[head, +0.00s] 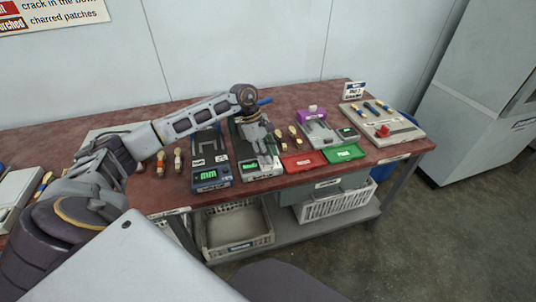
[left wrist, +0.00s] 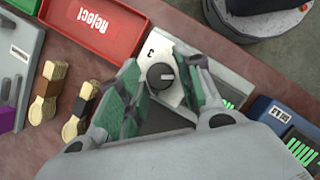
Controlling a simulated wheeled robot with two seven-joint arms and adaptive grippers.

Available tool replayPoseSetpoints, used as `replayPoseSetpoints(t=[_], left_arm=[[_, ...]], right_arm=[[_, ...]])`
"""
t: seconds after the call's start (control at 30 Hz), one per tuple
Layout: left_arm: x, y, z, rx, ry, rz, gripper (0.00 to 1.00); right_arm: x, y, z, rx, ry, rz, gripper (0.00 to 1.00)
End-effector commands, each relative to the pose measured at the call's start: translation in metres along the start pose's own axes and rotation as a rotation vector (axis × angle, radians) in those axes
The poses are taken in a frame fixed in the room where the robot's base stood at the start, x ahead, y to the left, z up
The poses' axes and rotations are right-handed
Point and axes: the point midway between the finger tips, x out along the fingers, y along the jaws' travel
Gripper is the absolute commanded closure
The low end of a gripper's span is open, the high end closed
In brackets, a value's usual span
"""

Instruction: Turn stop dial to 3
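The stop dial (left wrist: 160,77) is a dark round knob with a light pointer mark, on a pale plate of a grey press (head: 262,172). A small printed mark that looks like a 3 stands beside the knob in the left wrist view. My left gripper (left wrist: 161,82) is open over the dial, with a green-padded finger on each side. I see gaps between the pads and the knob. In the head view my left gripper (head: 266,154) hides the dial. My right gripper is not in view.
A red Reject tray (head: 303,162) and a green tray (head: 343,153) lie right of the press. A blue-fronted device (head: 211,180) with a green display stands to its left. A grey-and-purple device (head: 319,130) stands farther right.

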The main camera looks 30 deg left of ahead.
Motion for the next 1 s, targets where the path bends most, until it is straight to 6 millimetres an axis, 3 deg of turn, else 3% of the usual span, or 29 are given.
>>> replayPoseSetpoints(t=[0.33,0.6,1.0], left_arm=[[0.0023,-0.0001,-0.0002,0.000,0.000,-0.001,0.65],[0.0022,-0.0001,-0.0002,0.000,0.000,0.000,0.96],[0.0022,-0.0004,-0.0007,-0.041,0.001,0.017,0.96]], right_arm=[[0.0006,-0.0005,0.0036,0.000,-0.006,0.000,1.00],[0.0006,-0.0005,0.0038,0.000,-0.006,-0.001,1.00],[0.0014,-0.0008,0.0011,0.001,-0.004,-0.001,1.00]])
